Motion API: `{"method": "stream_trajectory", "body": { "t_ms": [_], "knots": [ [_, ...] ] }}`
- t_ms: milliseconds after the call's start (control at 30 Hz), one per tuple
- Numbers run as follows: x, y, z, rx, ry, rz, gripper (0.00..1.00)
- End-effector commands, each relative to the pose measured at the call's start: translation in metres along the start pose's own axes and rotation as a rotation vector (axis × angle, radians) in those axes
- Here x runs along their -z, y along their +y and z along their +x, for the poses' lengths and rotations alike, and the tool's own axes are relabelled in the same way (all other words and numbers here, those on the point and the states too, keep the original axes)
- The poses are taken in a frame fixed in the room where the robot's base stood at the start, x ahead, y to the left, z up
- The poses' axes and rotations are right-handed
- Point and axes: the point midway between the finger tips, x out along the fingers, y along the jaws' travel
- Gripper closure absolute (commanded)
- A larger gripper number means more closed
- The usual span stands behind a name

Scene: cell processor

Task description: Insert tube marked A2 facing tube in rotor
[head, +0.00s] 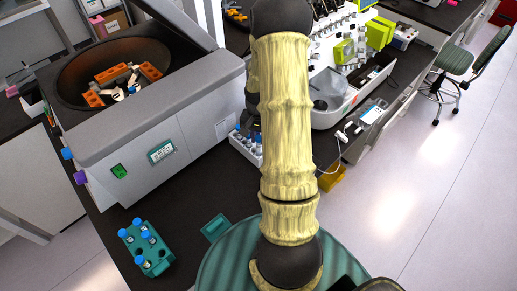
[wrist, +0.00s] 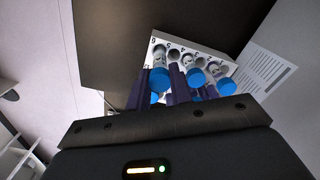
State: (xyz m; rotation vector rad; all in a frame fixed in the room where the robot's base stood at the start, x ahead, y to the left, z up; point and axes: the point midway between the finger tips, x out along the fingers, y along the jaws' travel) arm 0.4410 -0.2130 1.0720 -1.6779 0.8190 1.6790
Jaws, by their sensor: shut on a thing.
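In the wrist view my gripper (wrist: 158,76) has its dark purple fingers on either side of a blue-capped tube (wrist: 159,80) and is shut on it. This tube is at the white numbered rack (wrist: 213,53), among other blue-capped tubes (wrist: 196,77); whether it is clear of its hole I cannot tell. No A2 mark is readable. In the head view the same rack (head: 243,146) stands beside the centrifuge, partly behind my arm, which hides my fingertips. The rotor (head: 125,84), with orange holders, sits in the open centrifuge bowl; any tube in it is too small to make out.
The grey centrifuge (head: 190,120) has its lid (head: 172,22) raised. A teal rack (head: 155,262) with several blue-capped tubes stands at the front left of the dark bench. White equipment (head: 335,92) stands right of my arm.

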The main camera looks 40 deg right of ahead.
Motion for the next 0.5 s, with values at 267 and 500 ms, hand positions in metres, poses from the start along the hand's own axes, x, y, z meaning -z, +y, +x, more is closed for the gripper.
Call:
{"method": "stream_trajectory", "body": {
  "t_ms": [267, 500],
  "knots": [
    [0.000, 0.000, -0.026, 0.000, 0.002, 0.000, 1.00],
    [0.000, 0.000, -0.042, 0.000, 0.000, 0.000, 1.00]
  ]
}}
